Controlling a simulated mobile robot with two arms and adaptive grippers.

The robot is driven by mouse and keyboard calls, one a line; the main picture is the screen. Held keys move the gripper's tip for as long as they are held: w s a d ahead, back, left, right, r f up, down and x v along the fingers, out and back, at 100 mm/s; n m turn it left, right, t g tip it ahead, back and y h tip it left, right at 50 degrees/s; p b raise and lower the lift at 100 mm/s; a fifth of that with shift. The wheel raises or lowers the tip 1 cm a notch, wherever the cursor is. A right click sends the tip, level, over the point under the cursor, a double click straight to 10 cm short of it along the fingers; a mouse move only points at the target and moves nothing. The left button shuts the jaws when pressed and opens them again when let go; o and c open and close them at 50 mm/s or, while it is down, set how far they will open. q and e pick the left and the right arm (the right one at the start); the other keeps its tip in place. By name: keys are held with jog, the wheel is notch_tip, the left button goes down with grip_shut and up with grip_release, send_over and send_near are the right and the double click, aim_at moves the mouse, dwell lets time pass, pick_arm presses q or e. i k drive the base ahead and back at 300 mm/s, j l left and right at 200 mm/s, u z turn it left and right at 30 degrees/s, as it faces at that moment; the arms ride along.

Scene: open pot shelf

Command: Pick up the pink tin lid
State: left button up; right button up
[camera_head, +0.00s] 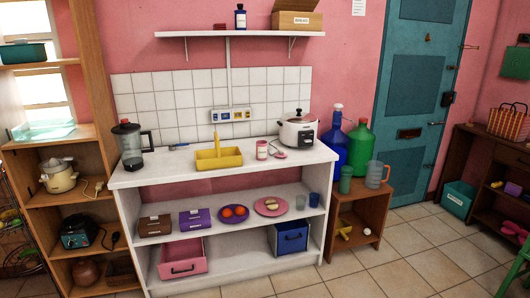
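A small pink and white tin (262,149) stands on the white counter, right of the yellow caddy. Right beside it, a small flat pinkish piece (280,154) lies on the counter in front of the rice cooker. It looks like the pink tin lid, but it is too small to be certain. Neither of my grippers is in view.
The white counter (155,177) also holds a blender (129,146), a yellow caddy (218,158) and a white rice cooker (297,133) close behind the tin. Large blue (333,145) and green (358,147) bottles stand at right. The tiled floor (440,262) is clear in front.

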aim_at(280, 154)
jog(key=i+z, duration=0.2)
jog(key=i, duration=0.3)
jog(key=i+j+z, duration=0.15)
jog(key=i, duration=0.35)
jog(key=i+j+z, duration=0.2)
jog(key=i, duration=0.3)
